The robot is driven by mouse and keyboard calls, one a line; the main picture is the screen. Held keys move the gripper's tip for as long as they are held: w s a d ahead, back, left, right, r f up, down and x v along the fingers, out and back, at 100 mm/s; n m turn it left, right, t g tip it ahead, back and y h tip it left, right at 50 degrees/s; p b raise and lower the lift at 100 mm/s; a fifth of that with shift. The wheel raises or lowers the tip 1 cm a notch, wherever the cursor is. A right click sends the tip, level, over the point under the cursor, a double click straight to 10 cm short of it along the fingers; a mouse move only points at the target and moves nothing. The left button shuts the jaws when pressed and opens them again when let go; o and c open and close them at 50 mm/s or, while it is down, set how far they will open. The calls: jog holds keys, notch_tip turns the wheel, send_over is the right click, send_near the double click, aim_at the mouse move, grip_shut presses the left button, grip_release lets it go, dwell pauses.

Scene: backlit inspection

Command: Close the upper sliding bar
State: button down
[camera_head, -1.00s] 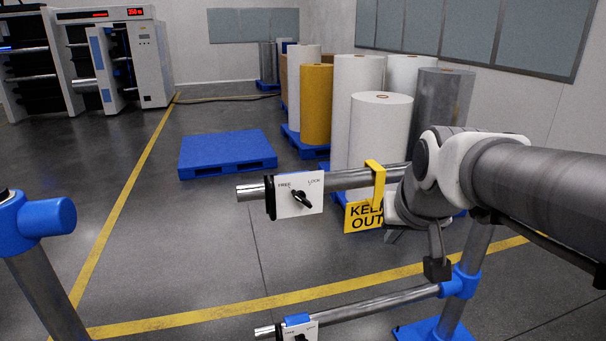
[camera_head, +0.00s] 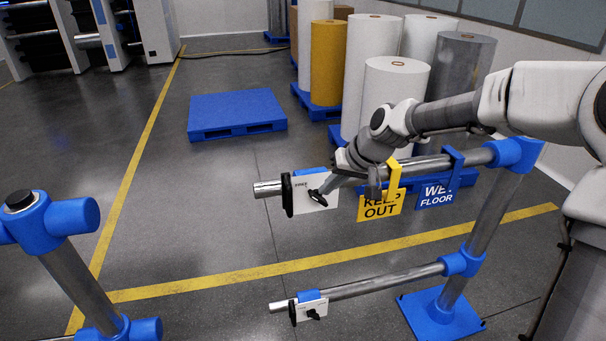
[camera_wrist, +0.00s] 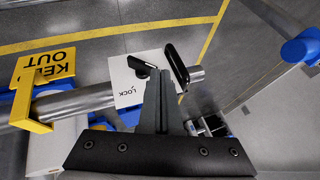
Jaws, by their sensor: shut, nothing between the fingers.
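The upper sliding bar (camera_head: 268,189) is a silver tube on the right post, its free end pointing left. A gap separates it from the blue socket (camera_head: 72,216) of the left post. The bar carries a white FREE/LOCK plate (camera_head: 301,206) with a black knob (camera_head: 318,199) and a black handle (camera_head: 288,195). In the wrist view the plate (camera_wrist: 128,94), knob (camera_wrist: 137,65) and handle (camera_wrist: 176,66) are close to the fingers. My gripper (camera_wrist: 162,76) is shut and empty, in front of part of the plate beside the knob; contact cannot be told.
A yellow KEEP OUT sign (camera_head: 380,206) and a blue WET FLOOR sign (camera_head: 436,195) hang on the upper bar, right of the plate. A lower bar (camera_head: 380,283) with its own plate runs below. A blue pallet (camera_head: 236,113) and large rolls (camera_head: 393,100) stand behind.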

aim_at(303, 195)
jog(key=shift+y, duration=0.5)
jog(key=x, duration=0.3)
jog(key=w+r+x, duration=0.1)
jog(key=x, duration=0.2)
jog(key=a+p+x, duration=0.1)
jog(key=x, duration=0.2)
jog(key=shift+w+a+f, duration=0.1)
jog(key=shift+w+a, duration=0.15)
jog(key=shift+w, duration=0.05)
jog(key=s+a+b, duration=0.2)
jog(key=s+a, duration=0.2)
jog(key=a, duration=1)
jog(key=s+a+b, duration=0.2)
jog(key=s+a, duration=0.2)
jog(key=a, duration=1)
jog(key=s+a+b, duration=0.1)
jog(key=s+a, duration=0.3)
jog(key=a, duration=1.1)
jog(key=shift+s+b, duration=0.25)
jog(key=shift+b, duration=0.15)
jog(key=shift+r, duration=0.25)
